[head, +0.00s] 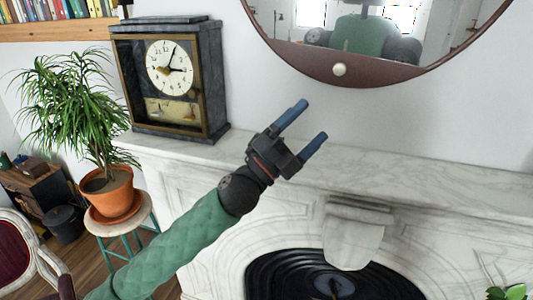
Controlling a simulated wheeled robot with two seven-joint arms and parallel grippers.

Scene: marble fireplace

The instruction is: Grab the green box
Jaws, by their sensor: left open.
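My left gripper (309,126) is open and empty, its two blue fingers apart, in front of the marble mantel in the middle of the head view. Its green-sleeved arm comes in from the lower left. I see no green box in this view. My right gripper is not in view.
A dark mantel clock (170,75) stands at the left end of the marble mantel (400,170). A round mirror (375,75) hangs above. A potted plant (108,190) sits on a stool at left. The mantel right of the clock looks clear.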

